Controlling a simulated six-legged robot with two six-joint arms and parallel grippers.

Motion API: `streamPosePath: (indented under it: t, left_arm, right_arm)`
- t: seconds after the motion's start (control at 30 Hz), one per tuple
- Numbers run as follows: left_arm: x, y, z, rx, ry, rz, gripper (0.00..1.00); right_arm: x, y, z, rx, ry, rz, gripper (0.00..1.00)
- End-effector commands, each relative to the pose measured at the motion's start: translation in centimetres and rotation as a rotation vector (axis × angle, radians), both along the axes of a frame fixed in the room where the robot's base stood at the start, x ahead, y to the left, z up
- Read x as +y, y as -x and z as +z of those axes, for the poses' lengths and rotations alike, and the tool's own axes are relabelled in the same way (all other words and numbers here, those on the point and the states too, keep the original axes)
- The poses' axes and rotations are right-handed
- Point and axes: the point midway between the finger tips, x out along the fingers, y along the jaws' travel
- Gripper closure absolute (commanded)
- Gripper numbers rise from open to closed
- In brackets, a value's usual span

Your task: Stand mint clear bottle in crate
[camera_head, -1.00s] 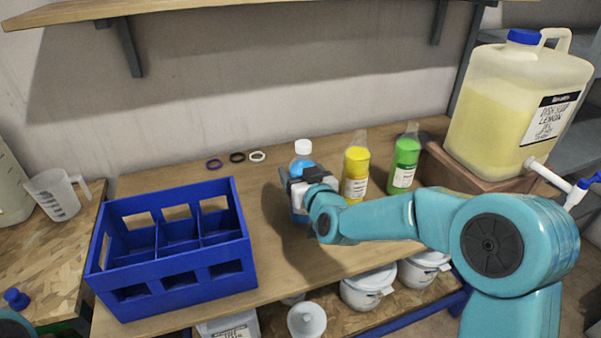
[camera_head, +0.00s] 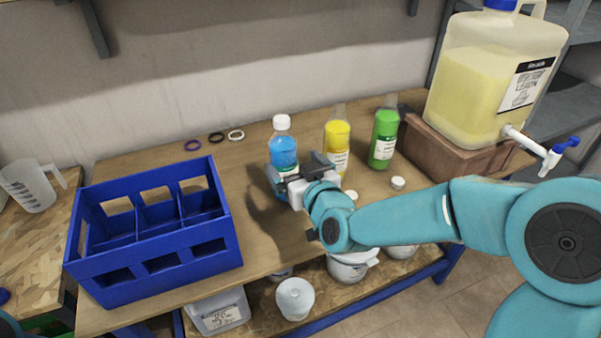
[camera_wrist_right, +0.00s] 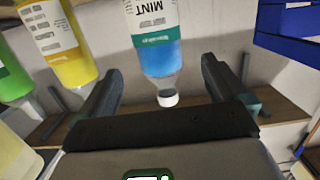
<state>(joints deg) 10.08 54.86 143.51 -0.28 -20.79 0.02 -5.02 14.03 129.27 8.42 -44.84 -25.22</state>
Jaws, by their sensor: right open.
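The mint bottle (camera_head: 283,150) is clear with blue liquid and a white cap. It stands upright on the bench, right of the crate. In the right wrist view the bottle (camera_wrist_right: 158,45) shows its MINT label, upside down, between the fingers. My right gripper (camera_head: 288,178) is at the bottle's near side, low on its body. It is open, with a finger on each side of the bottle and gaps visible in the wrist view (camera_wrist_right: 163,80). The blue crate (camera_head: 165,251) has several compartments; those I can see into look empty. My left gripper is not in view.
A yellow bottle (camera_head: 337,142) and a green bottle (camera_head: 384,138) stand right of the mint bottle. Three rings lie behind the crate. White caps lie near the bottles. Bench between crate and gripper is clear.

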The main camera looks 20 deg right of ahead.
Motion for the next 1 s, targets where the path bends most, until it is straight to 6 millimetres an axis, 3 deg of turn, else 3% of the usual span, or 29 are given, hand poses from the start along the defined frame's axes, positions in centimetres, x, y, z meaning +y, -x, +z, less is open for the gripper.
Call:
streamPosePath:
  t: [0.1,0.23,1.0]
  left_arm:
    - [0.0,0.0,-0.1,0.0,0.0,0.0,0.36]
    - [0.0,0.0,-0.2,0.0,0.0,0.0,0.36]
    - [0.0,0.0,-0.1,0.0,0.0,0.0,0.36]
  right_arm:
    - [-0.1,1.9,0.3,-0.002,0.001,0.001,0.01]
    - [-0.1,2.9,0.4,-0.001,0.001,0.001,0.01]
    - [-0.1,3.3,0.5,0.0,0.0,0.0,0.01]
